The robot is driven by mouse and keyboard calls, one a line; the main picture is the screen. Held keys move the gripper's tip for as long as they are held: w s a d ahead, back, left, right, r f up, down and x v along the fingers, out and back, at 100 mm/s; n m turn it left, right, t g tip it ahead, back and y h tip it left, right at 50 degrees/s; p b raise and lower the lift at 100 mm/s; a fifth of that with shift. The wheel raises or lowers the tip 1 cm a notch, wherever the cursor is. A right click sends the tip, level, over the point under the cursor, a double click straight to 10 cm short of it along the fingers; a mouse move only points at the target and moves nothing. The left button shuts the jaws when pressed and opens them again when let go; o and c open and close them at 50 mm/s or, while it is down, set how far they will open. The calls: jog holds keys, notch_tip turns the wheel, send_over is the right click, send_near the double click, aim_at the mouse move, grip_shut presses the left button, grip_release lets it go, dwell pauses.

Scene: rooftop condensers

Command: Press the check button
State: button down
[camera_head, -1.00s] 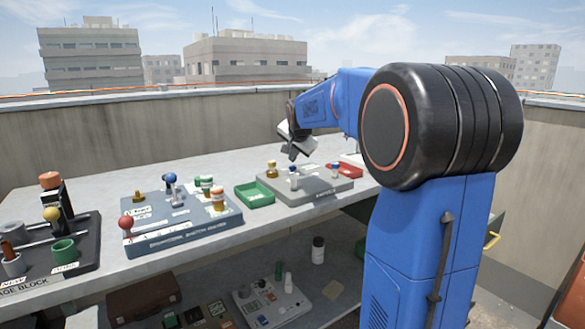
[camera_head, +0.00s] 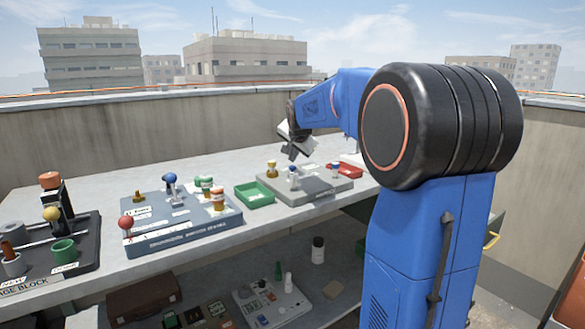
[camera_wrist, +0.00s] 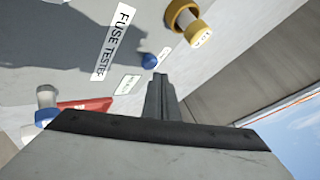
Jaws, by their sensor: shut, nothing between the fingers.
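The grey fuse tester board (camera_head: 315,190) lies on the bench at the right; its "FUSE TESTER" label (camera_wrist: 113,42) reads in the wrist view. A small round blue button (camera_wrist: 150,60) sits on it between two small labels too small to read; I cannot tell which is the check label. My gripper (camera_wrist: 160,78) is shut and empty. Its tips appear just beside the blue button in the wrist view, but the height between them is unclear. In the head view my gripper (camera_head: 291,154) hangs above the board, apart from it.
A yellow-capped fuse (camera_wrist: 187,18) and a blue-and-white post (camera_wrist: 45,105) stand on the board near my fingers. A red tray (camera_head: 350,171) and a green tray (camera_head: 255,195) flank the board. A blue-grey tester board (camera_head: 185,220) stands farther left. A concrete parapet runs behind.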

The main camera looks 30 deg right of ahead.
aim_at(293, 167)
jog(key=shift+f, duration=0.15)
jog(key=shift+f, duration=0.25)
jog(key=shift+f, duration=0.6)
dwell(0.9)
jog(key=shift+r, duration=1.05)
jog(key=shift+r, duration=0.1)
jog(key=shift+r, duration=2.45)
